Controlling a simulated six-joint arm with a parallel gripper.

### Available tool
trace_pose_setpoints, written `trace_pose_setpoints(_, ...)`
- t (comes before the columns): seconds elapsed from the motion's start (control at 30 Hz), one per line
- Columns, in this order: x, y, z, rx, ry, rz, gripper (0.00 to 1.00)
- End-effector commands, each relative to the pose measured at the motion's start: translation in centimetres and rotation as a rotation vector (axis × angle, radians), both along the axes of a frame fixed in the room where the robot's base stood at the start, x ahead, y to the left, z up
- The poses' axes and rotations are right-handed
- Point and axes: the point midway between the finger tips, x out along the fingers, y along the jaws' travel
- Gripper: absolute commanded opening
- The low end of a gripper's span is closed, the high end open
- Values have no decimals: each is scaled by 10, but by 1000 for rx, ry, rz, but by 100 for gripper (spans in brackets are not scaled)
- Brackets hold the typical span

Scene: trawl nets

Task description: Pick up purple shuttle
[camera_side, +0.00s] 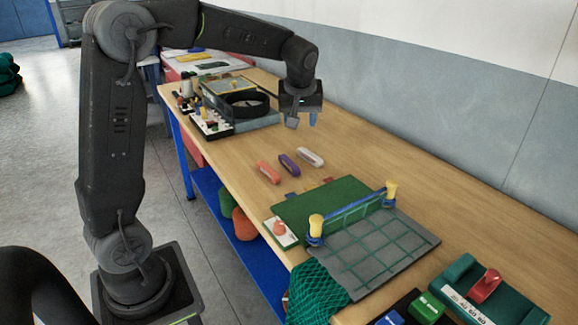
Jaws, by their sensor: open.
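The purple shuttle (293,164) lies flat on the wooden table, between an orange shuttle (268,172) on its left and a white shuttle (310,157) on its right. The three lie roughly parallel and apart. My gripper (301,121) is open and empty. It hangs above the table, higher in the picture than the shuttles, with its fingers pointing down. It does not touch any shuttle.
A green mat (320,203) and a grey board with a green net grid (385,245) lie nearer the camera, with yellow-topped posts (391,190). A black ring (245,104) and small parts stand behind at left. The wooden table (375,165) is clear to the right of the shuttles.

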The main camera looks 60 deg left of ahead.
Motion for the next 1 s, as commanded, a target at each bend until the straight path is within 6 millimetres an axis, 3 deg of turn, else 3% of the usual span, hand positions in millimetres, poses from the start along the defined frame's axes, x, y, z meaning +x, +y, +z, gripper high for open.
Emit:
trace_pose_setpoints(0.1,33,45,-34,7,13,186,51)
trace_pose_setpoints(0.33,64,103,-85,30,8,434,51)
trace_pose_setpoints(0.57,69,122,-109,38,6,501,51)
trace_pose_setpoints(0.8,69,139,-150,38,5,500,51)
trace_pose_setpoints(1.0,70,149,-174,37,4,499,51)
